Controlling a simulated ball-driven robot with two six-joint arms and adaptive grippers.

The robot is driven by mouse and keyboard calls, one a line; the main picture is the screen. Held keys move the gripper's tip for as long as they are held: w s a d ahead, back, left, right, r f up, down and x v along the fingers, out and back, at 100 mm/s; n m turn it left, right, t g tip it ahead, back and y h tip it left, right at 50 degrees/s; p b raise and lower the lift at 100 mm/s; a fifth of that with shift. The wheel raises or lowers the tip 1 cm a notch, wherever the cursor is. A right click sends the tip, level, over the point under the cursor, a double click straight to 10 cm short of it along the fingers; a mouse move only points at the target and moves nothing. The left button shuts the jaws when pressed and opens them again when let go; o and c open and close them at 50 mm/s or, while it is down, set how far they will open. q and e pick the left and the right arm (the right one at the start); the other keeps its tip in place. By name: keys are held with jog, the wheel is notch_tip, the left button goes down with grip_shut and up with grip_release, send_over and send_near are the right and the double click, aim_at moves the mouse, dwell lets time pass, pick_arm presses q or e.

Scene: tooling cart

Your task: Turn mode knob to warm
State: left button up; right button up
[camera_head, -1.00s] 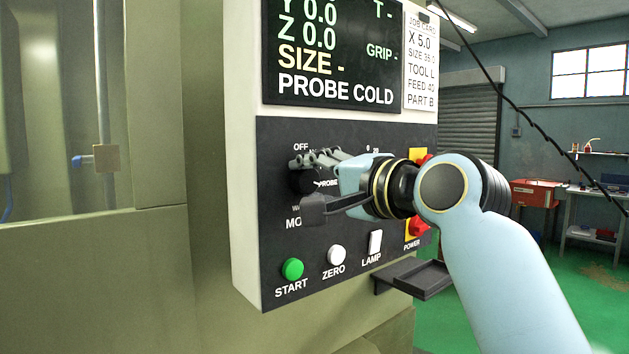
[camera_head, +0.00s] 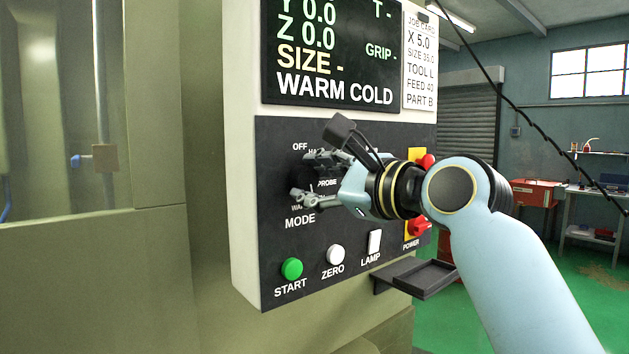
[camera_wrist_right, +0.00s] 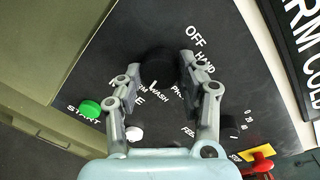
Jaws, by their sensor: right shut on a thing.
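The black mode knob (camera_head: 301,176) sits on the dark control panel, above the MODE label, and is partly hidden by my right gripper (camera_head: 312,177). That gripper is shut on the knob, with one finger above it and one below in the head view. My left gripper is out of view.
Below the knob are the green START button (camera_head: 292,268), the white ZERO button (camera_head: 336,254) and the LAMP switch (camera_head: 375,241). The red POWER knob (camera_head: 417,226) is close to my right wrist. A small dark tray (camera_head: 425,279) juts out below the panel.

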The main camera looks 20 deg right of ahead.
jog(key=shift+f+m, duration=0.15)
jog(key=shift+m, duration=1.05)
jog(key=o, duration=1.2)
jog(key=shift+c, duration=0.2)
jog(key=v, duration=1.2)
jog(key=shift+d, duration=0.1)
